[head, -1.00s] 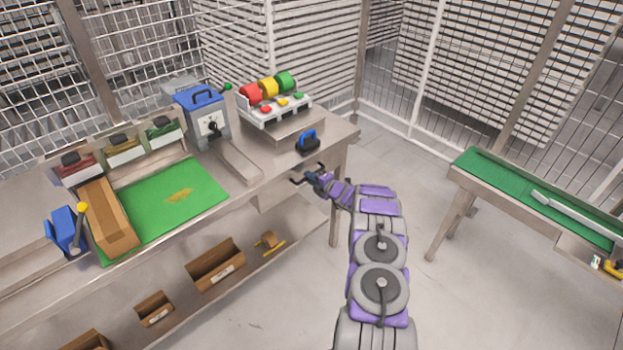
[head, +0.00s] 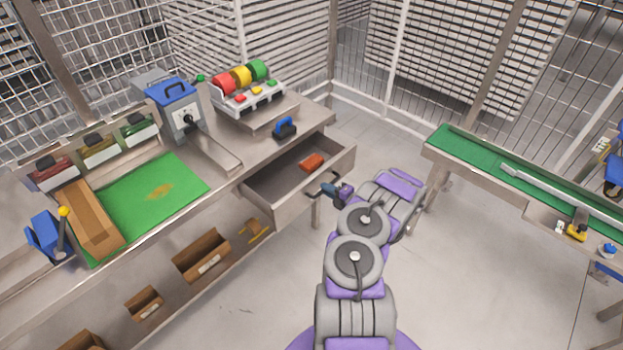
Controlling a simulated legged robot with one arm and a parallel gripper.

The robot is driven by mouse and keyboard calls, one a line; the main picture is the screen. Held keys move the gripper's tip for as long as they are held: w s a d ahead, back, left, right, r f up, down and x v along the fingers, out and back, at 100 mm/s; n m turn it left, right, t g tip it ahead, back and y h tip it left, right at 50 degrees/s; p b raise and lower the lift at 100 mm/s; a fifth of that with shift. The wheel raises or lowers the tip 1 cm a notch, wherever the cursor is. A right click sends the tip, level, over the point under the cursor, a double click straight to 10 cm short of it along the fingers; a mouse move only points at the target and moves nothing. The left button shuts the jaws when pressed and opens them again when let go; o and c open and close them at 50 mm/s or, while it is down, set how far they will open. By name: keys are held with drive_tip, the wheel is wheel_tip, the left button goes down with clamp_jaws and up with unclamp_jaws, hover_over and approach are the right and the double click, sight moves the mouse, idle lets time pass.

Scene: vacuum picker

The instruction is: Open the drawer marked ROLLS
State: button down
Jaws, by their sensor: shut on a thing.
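The drawer (head: 327,173) under the right end of the workbench is pulled well out, and its inside shows. An orange-red object (head: 312,161) lies in it. No ROLLS marking is legible from here. My gripper (head: 324,190) is at the drawer's front face, shut on the drawer handle. The handle itself is mostly hidden by the gripper.
The workbench (head: 225,183) carries a green mat, a blue-topped machine (head: 172,105), a unit with coloured rolls (head: 243,88) and a blue-handled tool (head: 285,128). Cartons sit on the lower shelf. A green-topped table (head: 480,158) stands right, with clear floor between.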

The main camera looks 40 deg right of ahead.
drive_tip(key=d+f+p+v, duration=0.1)
drive_tip(key=v, duration=0.6)
drive_tip(key=shift+s+h, duration=0.3)
drive_tip(key=shift+s, duration=0.15)
drive_tip(key=shift+f, duration=0.1)
drive_tip(key=c, duration=1.5)
unclamp_jaws()
drive_tip(key=o, duration=0.4)
drive_tip(key=shift+w+d+f, duration=0.1)
drive_tip(key=shift+d+f, duration=0.2)
drive_tip(key=shift+d, duration=0.1)
drive_tip(key=shift+c, duration=0.2)
drive_tip(key=p+v, duration=0.3)
drive_tip(key=v, duration=1.4)
drive_tip(key=shift+d+f+p, duration=0.15)
drive_tip(key=shift+d+p, duration=0.05)
drive_tip(key=shift+p, duration=0.1)
drive_tip(key=shift+a, duration=0.25)
